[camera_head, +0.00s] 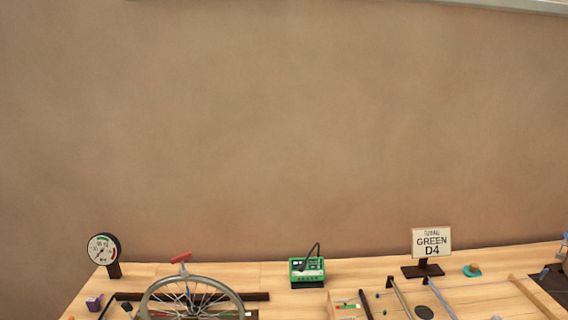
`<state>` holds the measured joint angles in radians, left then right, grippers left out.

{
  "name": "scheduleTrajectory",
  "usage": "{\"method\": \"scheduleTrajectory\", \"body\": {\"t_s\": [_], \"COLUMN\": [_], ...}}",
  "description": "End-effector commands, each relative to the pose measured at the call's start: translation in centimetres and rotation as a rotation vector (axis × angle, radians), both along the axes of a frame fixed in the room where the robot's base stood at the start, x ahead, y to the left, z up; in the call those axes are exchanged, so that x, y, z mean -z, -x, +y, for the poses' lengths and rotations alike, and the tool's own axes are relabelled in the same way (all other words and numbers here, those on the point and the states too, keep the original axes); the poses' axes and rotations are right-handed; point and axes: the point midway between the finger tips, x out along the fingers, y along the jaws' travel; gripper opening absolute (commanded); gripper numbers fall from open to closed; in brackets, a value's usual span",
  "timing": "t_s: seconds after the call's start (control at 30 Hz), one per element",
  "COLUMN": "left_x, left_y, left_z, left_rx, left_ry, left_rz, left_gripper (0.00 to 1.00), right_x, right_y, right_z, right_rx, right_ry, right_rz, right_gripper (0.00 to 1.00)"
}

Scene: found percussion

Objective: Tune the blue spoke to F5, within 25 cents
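A grey-rimmed spoked wheel (236,296) stands on the wooden bench at the lower left, its lower part cut off by the picture's edge. A small bluish mark shows among its spokes near the middle, but I cannot tell whether it is the blue spoke. A red piece (181,257) sits at the top of the rim. A green box (307,281) with a black cable stands right of the wheel; its display is too small to read. A sign (431,242) reads "GREEN D4". A round dial gauge (103,249) stands at the left. Neither gripper shows.
A wooden frame (348,297) with rods and small parts lies at the lower right. A teal round piece (472,271) lies near the sign. A purple block (94,303) is left of the wheel. The bench (370,270) is bare between green box and sign.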

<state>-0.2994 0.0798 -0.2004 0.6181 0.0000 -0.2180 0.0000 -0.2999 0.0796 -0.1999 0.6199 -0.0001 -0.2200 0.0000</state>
Motion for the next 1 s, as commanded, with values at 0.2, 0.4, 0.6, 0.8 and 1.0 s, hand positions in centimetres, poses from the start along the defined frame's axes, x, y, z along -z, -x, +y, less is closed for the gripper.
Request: {"method": "scheduleTrajectory", "body": {"t_s": [0.2,0.4,0.6,0.8,1.0], "left_x": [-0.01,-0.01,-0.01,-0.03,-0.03], "left_y": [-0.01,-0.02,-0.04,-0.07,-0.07], "left_z": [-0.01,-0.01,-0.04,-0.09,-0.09], "left_rx": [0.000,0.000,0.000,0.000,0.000], "left_ry": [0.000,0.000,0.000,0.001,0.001], "left_rz": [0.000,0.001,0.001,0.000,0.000], "left_gripper": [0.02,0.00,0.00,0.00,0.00], "right_x": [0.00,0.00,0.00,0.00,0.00], "right_y": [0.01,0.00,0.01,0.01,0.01], "right_z": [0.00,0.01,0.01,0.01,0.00], "right_rx": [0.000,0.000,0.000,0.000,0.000], "right_ry": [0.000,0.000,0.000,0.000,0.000], "right_rz": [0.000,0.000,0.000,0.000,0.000], "right_gripper": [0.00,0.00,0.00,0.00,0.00]}}
